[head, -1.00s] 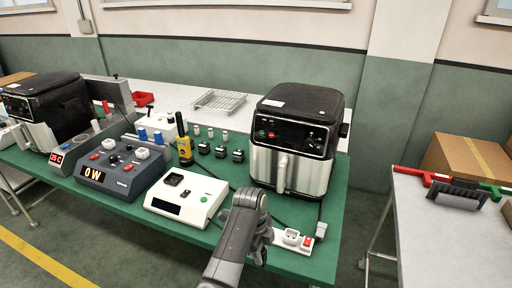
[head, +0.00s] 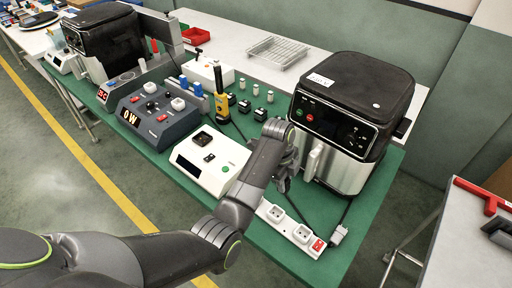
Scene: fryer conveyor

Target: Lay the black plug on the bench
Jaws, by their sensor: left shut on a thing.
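My left gripper (head: 286,172) is over the front part of the green bench (head: 372,205), in front of the fryer (head: 350,115). It is shut on a small dark thing that fits the black plug (head: 282,186); the fingers and wrist hide most of it. A dark cable runs over the bench below and right of the gripper. The white power strip (head: 276,212) lies along the front edge, just below the gripper. A pale plug (head: 338,235) is at its right end, by the red switch. My right gripper is out of view.
A white meter box (head: 200,170) stands left of the gripper, with a dark control box (head: 150,117) beyond it. A yellow handheld device (head: 221,105) and small black blocks stand behind. Bare green bench shows right of the strip.

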